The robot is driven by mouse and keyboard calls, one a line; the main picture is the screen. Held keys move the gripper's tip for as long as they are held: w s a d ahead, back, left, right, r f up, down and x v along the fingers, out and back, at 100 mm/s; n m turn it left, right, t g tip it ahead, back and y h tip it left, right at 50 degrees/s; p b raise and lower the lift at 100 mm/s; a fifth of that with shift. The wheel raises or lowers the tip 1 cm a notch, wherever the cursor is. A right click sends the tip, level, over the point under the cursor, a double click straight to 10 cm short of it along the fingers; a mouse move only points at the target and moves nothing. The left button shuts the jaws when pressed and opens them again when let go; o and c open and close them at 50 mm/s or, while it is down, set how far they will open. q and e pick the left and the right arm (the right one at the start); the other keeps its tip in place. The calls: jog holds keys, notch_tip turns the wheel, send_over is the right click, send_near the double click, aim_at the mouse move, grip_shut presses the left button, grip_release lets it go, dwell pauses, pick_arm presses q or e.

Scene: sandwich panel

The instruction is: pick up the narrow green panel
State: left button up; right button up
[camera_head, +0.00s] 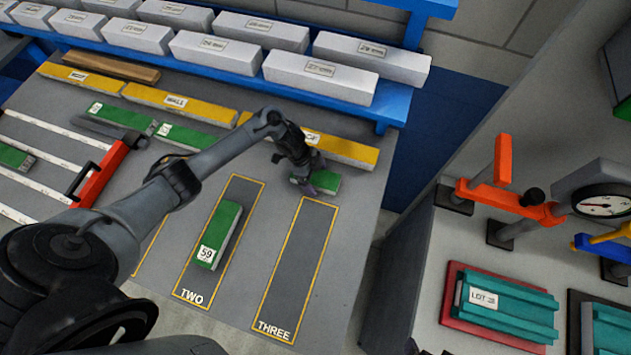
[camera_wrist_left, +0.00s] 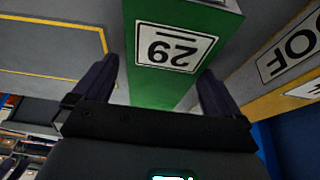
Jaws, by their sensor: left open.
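A green panel (camera_head: 327,182) lies at the back right of the grey bench, just in front of the yellow strip and behind the lane marked THREE. My left gripper (camera_head: 306,183) is over its left part and hides some of it. In the left wrist view, the green panel (camera_wrist_left: 158,91) carries a white number label that shows upside down. The open fingers of my left gripper (camera_wrist_left: 155,82) stand on either side of it, with gaps visible. Another green panel (camera_head: 228,222), labelled 59, lies in the lane marked TWO. My right gripper is not in view.
More green panels (camera_head: 190,137) lie at the back left near a red-handled tool (camera_head: 103,172). Yellow strips (camera_head: 178,103) line the bench's back, below a blue rack of white blocks (camera_head: 320,78). Lane THREE (camera_head: 297,265) is empty. A side bench holds a gauge (camera_head: 603,204) and teal blocks (camera_head: 508,308).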

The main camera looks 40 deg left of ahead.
pick_arm(q)
jog(key=shift+f, duration=0.1)
jog(key=c, duration=1.1)
